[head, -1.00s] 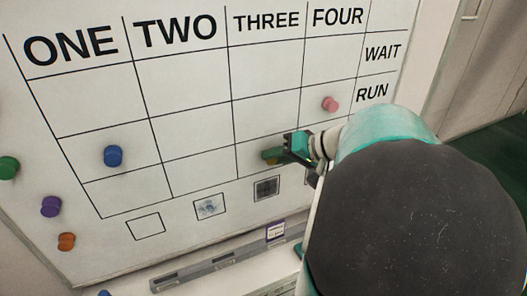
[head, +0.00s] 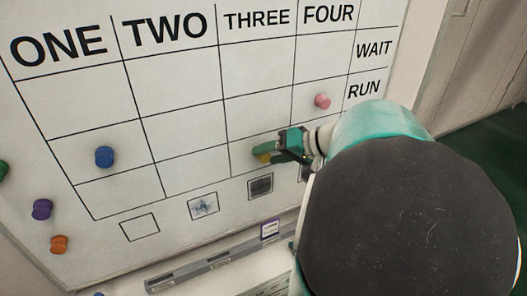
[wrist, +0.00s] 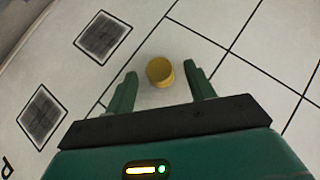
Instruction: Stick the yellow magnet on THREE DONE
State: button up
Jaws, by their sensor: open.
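The yellow magnet (head: 264,157) is a short round knob on the whiteboard (head: 185,120), in the bottom grid row under THREE. That row's label is hidden behind my arm. In the wrist view the magnet (wrist: 160,71) sits between my two green fingertips, with a gap on each side. My gripper (wrist: 161,75) is open around it and not pressing on it. In the head view my gripper (head: 266,151) partly covers the magnet from the right.
A pink magnet (head: 322,101) is under FOUR in the RUN row, close above my arm. A blue magnet (head: 104,157) is under ONE. Purple (head: 41,209), orange (head: 59,244) and green (head: 2,170) magnets are left of the grid. A tray (head: 215,261) runs below.

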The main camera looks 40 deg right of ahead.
jog(key=v, duration=1.3)
jog(key=shift+s, duration=0.15)
jog(key=w+a+f+n+g+h, duration=0.1)
jog(key=a+f+n, duration=0.1)
jog(key=a, duration=0.7)
jog(key=w+a+f+n+g+h, duration=0.1)
jog(key=a+f+n+g+h, duration=0.1)
jog(key=a, duration=0.8)
jog(key=w+a+f+n+g+h, duration=0.1)
jog(key=a+f, duration=0.3)
jog(key=a, duration=0.6)
jog(key=shift+w+a+n+g+h, duration=0.25)
jog(key=shift+w+n+g+h, duration=0.15)
jog(key=shift+n+g, duration=0.2)
jog(key=shift+c, duration=0.4)
jog(key=c, duration=0.3)
